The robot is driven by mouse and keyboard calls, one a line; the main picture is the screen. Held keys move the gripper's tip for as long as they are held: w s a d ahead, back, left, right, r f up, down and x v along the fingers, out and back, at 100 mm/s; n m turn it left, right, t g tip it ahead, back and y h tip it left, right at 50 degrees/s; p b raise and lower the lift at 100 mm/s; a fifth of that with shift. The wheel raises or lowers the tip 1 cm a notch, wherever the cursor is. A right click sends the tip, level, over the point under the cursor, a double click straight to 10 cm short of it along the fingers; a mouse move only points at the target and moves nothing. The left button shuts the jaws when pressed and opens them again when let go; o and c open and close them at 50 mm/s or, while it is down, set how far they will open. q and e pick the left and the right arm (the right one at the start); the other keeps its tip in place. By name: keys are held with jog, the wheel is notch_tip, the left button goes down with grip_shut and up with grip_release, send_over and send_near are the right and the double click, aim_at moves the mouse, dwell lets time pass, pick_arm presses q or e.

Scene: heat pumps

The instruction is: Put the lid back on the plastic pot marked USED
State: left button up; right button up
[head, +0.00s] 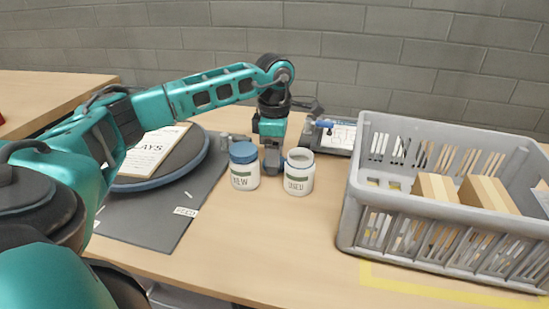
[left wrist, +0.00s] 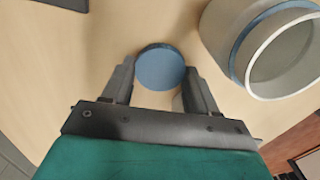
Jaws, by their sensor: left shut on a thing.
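The white pot marked USED (head: 299,182) stands upright on the table with its mouth open. It shows at the top right of the left wrist view (left wrist: 222,32). A similar pot marked NEW (head: 244,178) stands to its left with a blue lid on. My left gripper (head: 273,163) points down behind and between the two pots. In the left wrist view its fingers are shut on a round blue lid (left wrist: 160,67), beside the open pot and apart from it. The pots hide the lid in the head view. My right gripper is not in view.
A grey slatted crate (head: 440,226) with cardboard boxes (head: 485,194) stands at the right. A dark mat (head: 150,222) with a round plate and a paper card lies at the left. A tablet-like device (head: 339,136) lies behind the pots. The table in front of the pots is clear.

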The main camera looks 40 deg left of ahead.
pick_arm(q)
notch_tip(320, 180, up, 20)
jog(key=p, duration=0.5)
jog(key=shift+f, duration=0.25)
